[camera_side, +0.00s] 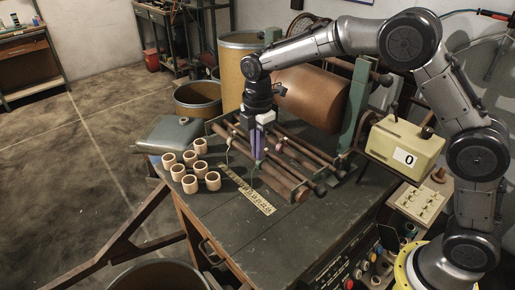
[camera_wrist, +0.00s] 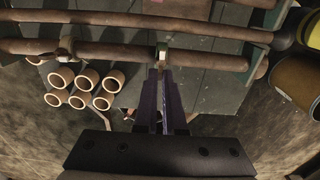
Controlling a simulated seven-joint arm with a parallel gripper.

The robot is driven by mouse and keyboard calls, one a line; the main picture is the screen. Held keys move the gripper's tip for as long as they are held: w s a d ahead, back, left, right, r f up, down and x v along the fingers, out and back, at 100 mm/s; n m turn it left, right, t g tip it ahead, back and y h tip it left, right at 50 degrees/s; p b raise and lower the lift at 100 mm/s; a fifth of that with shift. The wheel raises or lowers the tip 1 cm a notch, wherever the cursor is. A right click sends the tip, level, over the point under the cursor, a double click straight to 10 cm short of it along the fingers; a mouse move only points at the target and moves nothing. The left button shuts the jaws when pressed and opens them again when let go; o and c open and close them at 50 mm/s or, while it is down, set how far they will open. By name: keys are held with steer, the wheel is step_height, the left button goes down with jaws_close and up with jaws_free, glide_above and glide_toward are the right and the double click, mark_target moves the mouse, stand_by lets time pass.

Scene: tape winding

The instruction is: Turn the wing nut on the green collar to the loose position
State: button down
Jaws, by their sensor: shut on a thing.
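My gripper (camera_side: 257,161) points down over the rods at the front of the winding machine, with its purple fingers close together. The gripper is shut on the wing nut at this collar. The fingertips mostly hide the nut, and I cannot tell which way its wings point. In the side view, the fingers hide the collar.
Several cardboard cores (camera_side: 190,158) stand on the bench left of the rods, beside a grey case (camera_side: 172,135). A yellow ruler (camera_side: 247,195) lies in front. A large brown roll (camera_side: 311,97) is behind the gripper, and a counter box (camera_side: 400,145) reading 0 stands at right. The bench front is clear.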

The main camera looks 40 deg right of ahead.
steer(key=shift+s+d+f, duration=0.1)
steer(key=shift+d+f, duration=0.15)
steer(key=shift+d, duration=0.05)
steer(key=c, duration=1)
jaws_free()
steer(key=shift+a+r, duration=0.1)
steer(key=shift+r, duration=0.05)
steer(key=shift+r, duration=0.1)
steer(key=shift+r, duration=0.35)
step_height(320, 180, up, 13)
steer(key=shift+f, duration=0.1)
